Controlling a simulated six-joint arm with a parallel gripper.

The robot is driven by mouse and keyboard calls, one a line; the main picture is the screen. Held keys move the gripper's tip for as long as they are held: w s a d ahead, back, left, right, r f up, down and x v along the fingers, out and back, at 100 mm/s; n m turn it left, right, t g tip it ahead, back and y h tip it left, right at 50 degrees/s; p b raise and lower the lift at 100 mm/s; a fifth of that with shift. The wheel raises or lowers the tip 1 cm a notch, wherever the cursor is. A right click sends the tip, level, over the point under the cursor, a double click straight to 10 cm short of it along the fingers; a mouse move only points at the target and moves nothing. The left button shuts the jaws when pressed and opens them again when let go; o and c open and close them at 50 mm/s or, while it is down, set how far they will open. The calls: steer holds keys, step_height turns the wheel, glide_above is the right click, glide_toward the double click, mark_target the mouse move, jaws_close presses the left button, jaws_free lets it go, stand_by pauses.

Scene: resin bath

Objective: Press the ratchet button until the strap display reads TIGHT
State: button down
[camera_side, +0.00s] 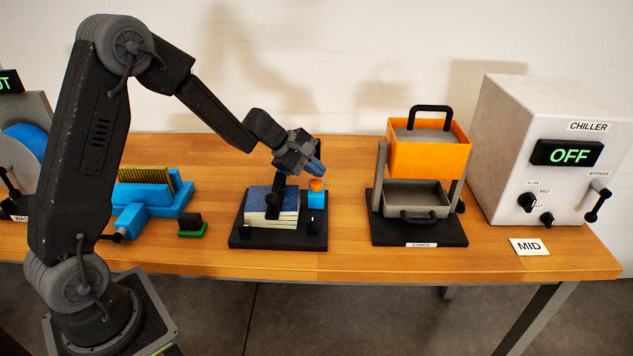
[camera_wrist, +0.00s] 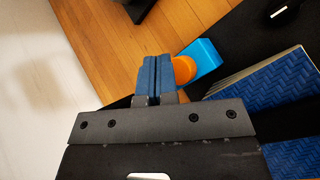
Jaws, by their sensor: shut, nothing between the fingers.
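The ratchet button looks to be the orange knob (camera_side: 317,184) on a small blue block (camera_side: 317,200) at the back right of a black base (camera_side: 245,238). A stack of blue-covered sheets (camera_side: 262,205) lies on that base with a black strap or clamp (camera_side: 274,200) across it. My gripper (camera_side: 317,168) is shut and empty, just above the orange knob in the side view. In the wrist view my blue fingertips (camera_wrist: 158,72) are beside the orange knob (camera_wrist: 184,69); I cannot tell whether they touch it. No strap display can be read in either view.
An orange hopper (camera_side: 428,158) over a grey tray stands to the right. A white chiller box (camera_side: 540,150) reads OFF, with a MID card (camera_side: 528,247) in front. A blue vise-like device (camera_side: 150,205) and a small green-and-black block (camera_side: 191,226) are to the left.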

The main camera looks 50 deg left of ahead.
mark_target(316, 183)
steer(key=shift+r, duration=0.1)
steer(key=shift+r, duration=2.45)
steer(key=s+d+r+m+g, duration=0.1)
steer(key=s+d+r+m, duration=0.5)
steer(key=s+r, duration=0.15)
steer(key=s+d+r+m+y, duration=0.1)
steer(key=s+m+y, duration=0.4)
steer(key=s+m, duration=0.8)
steer(key=s, duration=1)
steer(key=shift+d+r+g+y, duration=0.3)
steer(key=shift+d+y, duration=0.05)
steer(key=shift+y, duration=0.05)
steer(key=c, duration=1.8)
jaws_free()
steer(key=shift+w, duration=0.1)
